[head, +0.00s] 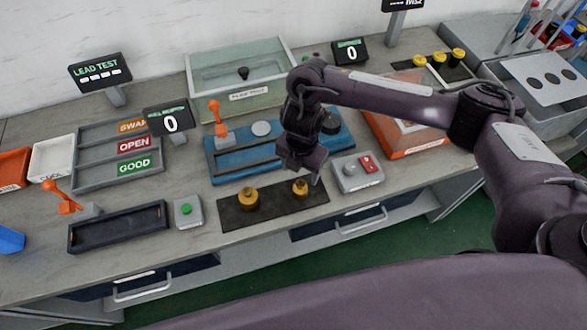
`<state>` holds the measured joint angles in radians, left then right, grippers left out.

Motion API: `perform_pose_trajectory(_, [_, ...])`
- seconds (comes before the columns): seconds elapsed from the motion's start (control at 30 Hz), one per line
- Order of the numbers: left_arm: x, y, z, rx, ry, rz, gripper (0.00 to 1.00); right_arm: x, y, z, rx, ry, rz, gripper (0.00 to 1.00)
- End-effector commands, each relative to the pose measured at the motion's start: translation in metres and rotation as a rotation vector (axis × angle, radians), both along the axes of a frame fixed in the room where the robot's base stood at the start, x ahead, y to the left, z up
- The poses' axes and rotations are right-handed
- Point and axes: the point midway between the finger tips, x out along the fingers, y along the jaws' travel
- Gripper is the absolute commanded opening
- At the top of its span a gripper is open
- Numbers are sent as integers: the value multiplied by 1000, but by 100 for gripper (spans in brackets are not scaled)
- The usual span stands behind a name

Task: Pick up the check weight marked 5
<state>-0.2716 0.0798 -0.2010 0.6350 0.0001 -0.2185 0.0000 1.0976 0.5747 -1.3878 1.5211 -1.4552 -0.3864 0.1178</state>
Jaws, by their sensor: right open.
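Two brass check weights stand upright on a dark mat (274,207) near the bench's front edge: a larger left weight (248,200) and a smaller right weight (300,188). Several similar brass weights (438,59) stand on another dark strip at the back right. Any number marked on them is too small to read. My right gripper (304,172) points down just above the smaller right weight, open and apparently empty; its fingertips are partly hidden by its own body. My left gripper is out of view.
A blue fixture (228,165) with an orange toggle clamp lies behind the mat. A grey box with a red switch (366,164) stands to the right, and a green-button box (188,212) to the left. A dark empty tray (118,228) lies farther left.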

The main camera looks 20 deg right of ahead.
Motion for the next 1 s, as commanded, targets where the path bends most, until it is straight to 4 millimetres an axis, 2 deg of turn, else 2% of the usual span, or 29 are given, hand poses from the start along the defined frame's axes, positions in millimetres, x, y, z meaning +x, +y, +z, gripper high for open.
perform_pose_trajectory(0.07, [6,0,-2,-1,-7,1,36,0,-3,-6,-8,7,-2,63])
perform_pose_trajectory(0.13, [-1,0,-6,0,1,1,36,-1,-3,-14,-8,9,-2,63])
perform_pose_trajectory(0.3, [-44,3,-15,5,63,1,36,-2,-1,-32,-5,8,-1,63])
perform_pose_trajectory(0.43, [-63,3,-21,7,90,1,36,-3,1,-51,-5,9,-2,63])
perform_pose_trajectory(0.57, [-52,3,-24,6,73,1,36,-3,2,-68,-6,8,-3,63])
perform_pose_trajectory(0.7, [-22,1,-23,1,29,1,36,-2,2,-77,-5,5,-1,63])
perform_pose_trajectory(0.77, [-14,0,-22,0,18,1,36,-2,2,-78,-6,4,0,63])
perform_pose_trajectory(0.93, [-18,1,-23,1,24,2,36,-2,2,-77,-6,4,0,63])
perform_pose_trajectory(1.0, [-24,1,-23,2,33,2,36,-2,2,-77,-6,3,0,54])
